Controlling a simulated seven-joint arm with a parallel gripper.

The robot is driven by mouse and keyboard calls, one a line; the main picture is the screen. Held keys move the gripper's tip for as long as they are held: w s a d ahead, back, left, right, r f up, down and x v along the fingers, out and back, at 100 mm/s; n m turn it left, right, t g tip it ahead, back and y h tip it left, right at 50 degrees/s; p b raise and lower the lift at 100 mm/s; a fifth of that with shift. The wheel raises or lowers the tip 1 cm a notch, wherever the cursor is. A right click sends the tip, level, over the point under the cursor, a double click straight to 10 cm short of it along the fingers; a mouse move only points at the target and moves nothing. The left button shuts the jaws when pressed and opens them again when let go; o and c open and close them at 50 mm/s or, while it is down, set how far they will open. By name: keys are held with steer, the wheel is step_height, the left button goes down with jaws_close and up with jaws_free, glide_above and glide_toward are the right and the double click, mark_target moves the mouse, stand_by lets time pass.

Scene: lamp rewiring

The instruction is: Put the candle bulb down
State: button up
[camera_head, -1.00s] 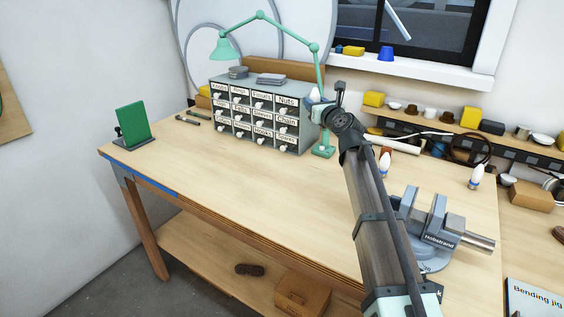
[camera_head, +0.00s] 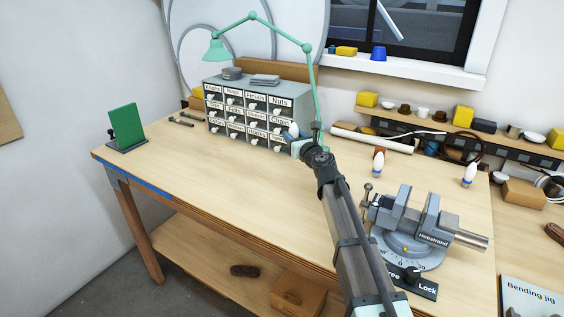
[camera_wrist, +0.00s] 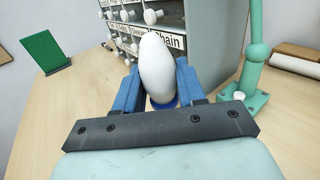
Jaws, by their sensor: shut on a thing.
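The candle bulb (camera_wrist: 156,68) is white and egg-shaped with a blue base, held upright between the two blue fingers of my gripper (camera_wrist: 158,90). In the head view my gripper (camera_head: 296,142) is in front of the right side of the labelled drawer cabinet (camera_head: 250,110), and the bulb (camera_head: 293,129) shows as a small pale shape there. The bulb is above the workbench (camera_head: 220,185); its exact height is hard to tell.
A green lamp (camera_head: 309,70) stands beside the cabinet, its base (camera_wrist: 243,98) close right of my gripper. A grey vise (camera_head: 412,225) sits at the front right. A green panel (camera_head: 127,125) stands far left.

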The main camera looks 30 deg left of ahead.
steer(key=shift+f, duration=4.65)
steer(key=shift+f, duration=0.1)
steer(key=o, duration=1.1)
steer(key=shift+o, duration=0.3)
steer(key=v, duration=1.2)
